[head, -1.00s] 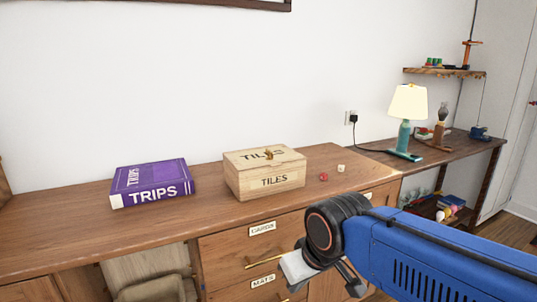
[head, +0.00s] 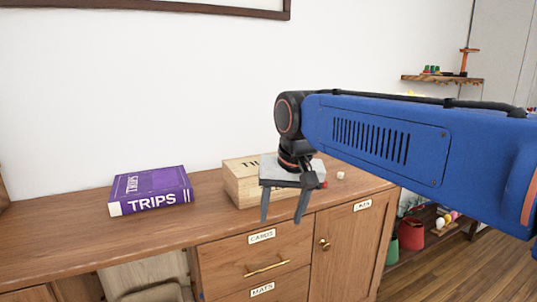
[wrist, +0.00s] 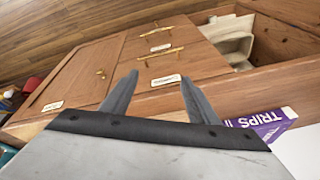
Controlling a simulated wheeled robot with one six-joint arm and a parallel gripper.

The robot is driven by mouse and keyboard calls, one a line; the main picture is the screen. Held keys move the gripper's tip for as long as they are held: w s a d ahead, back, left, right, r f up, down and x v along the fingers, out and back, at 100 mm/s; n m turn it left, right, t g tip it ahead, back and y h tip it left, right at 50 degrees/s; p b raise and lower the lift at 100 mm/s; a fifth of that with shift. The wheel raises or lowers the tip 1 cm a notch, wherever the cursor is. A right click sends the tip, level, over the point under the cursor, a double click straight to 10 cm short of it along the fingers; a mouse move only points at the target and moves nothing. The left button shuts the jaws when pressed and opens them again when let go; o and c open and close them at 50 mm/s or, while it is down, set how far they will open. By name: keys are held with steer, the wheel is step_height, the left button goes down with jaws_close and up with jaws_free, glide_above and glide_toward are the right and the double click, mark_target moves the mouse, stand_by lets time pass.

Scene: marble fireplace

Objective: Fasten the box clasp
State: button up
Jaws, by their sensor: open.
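A light wooden box labelled TILES (head: 240,186) stands on the wooden desk top, its lid down in the head view. My gripper (head: 284,221) hangs in front of the box's right part and hides most of its front and the clasp. Its two fingers point down, spread apart, with nothing between them. In the wrist view, the open fingers (wrist: 153,94) stretch over the desk's front edge, with the drawer fronts beyond. The box does not show in the wrist view.
A purple TRIPS book (head: 150,190) lies left of the box; it also shows in the wrist view (wrist: 262,122). A small white die (head: 340,176) lies right of my gripper. The desk (head: 80,238) has drawers with brass handles below. The desk top between book and box is clear.

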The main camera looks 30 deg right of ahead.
steer(key=w+d+r+m+g, duration=0.1)
steer(key=w+d+r+m, duration=0.25)
steer(key=w+r, duration=0.45)
steer(key=w+d+r+m+g, duration=0.1)
steer(key=w+d+r+m, duration=0.1)
steer(key=w+r+m, duration=0.45)
steer(key=w+d+r+m+g, duration=0.1)
steer(key=w+d+r+m, duration=0.2)
steer(key=w+r, duration=0.6)
steer(key=f, duration=1.7)
steer(key=shift+s+d+f, duration=0.1)
steer(key=shift+s+d, duration=0.05)
steer(key=shift+d, duration=0.05)
steer(key=shift+c, duration=0.3)
steer(key=c, duration=1)
